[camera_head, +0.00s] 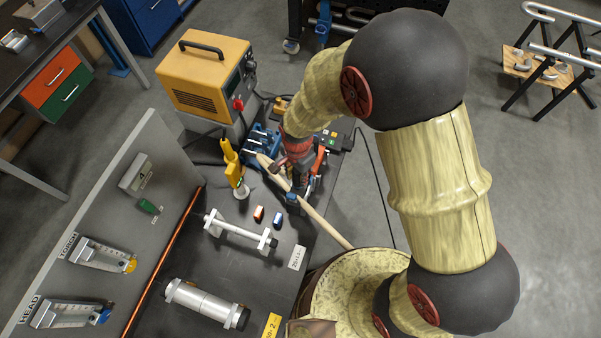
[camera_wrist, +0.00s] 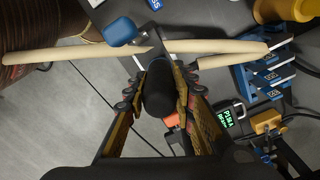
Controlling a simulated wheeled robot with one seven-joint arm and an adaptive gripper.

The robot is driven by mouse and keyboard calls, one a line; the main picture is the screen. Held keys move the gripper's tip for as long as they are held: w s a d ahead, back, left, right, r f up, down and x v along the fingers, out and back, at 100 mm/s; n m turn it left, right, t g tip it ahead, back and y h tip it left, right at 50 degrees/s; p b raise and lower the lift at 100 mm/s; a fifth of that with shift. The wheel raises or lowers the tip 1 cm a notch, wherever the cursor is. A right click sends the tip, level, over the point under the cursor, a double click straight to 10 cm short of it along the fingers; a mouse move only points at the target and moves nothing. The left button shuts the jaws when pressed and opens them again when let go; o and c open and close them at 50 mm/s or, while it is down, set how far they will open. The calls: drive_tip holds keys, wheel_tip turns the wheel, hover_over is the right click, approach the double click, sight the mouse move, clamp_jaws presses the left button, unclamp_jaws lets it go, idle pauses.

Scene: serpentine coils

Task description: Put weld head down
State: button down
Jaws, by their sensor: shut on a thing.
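My gripper (camera_wrist: 157,85) is shut on a dark rounded cylinder, which I take to be the weld head's (camera_wrist: 160,92) handle. In the head view the gripper end (camera_head: 295,165) is over the dark bench, and the arm hides most of the held part. The left tube also shows in the head view (camera_head: 330,231), slanting down to the right. I cannot tell whether the head touches the tubes.
A blue slotted rack (camera_wrist: 265,73) stands right of the gripper in the wrist view.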

drive_tip(key=shift+w+f, duration=0.15)
drive_tip(key=shift+f, duration=0.8)
drive_tip(key=c, duration=1.5)
unclamp_jaws()
drive_tip(key=shift+f, duration=0.15)
wheel_tip(320, 180, up, 12)
drive_tip(key=shift+d+r+b, duration=0.1)
drive_tip(key=shift+r+b, duration=0.15)
drive_tip(key=shift+b, duration=0.3)
drive_tip(key=s+d+r+n+t, duration=0.2)
drive_tip(key=s+d+r+n, duration=0.1)
drive_tip(key=d+r, duration=0.6)
drive_tip(key=s+d+r+n+t, duration=0.25)
drive_tip(key=d+r, duration=0.35)
drive_tip(key=r, duration=0.5)
drive_tip(key=s+d+r+n, duration=0.1)
drive_tip(key=s, duration=0.1)
drive_tip(key=s+d+r+n, duration=0.1)
drive_tip(key=s+d, duration=0.1)
drive_tip(key=s+d+r+n+t, duration=0.1)
drive_tip(key=s+d+r, duration=0.1)
drive_tip(key=shift+s+n, duration=0.35)
